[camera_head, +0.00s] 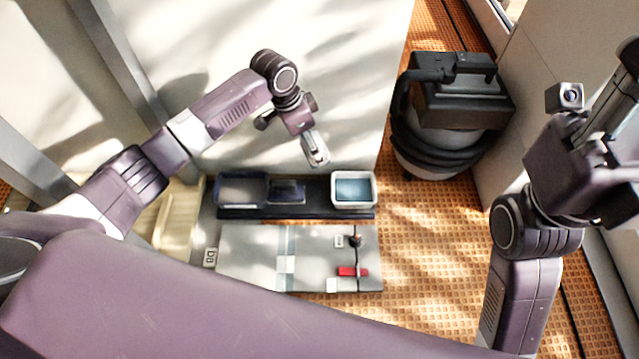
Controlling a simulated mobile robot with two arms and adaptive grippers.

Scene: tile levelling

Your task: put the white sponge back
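My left gripper (317,158) hangs above the back edge of a dark tray, left of a white tub of bluish water (353,190). Its pale fingertips are close together; whether they hold anything is unclear. Small white blocks lie on the grey tiled board: one on the pale seam (287,264), one at the front edge (332,285). I cannot tell which, if either, is the white sponge. My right gripper (608,165) is raised at the far right, away from the board; its fingers cannot be made out.
The dark tray (255,212) also has two dark bins (241,188) (287,191). A red tool (352,271) and a dark upright piece (355,240) are on the board. A black-topped vacuum (455,110) stands behind right. Orange gridded floor (430,240) is clear right of the board.

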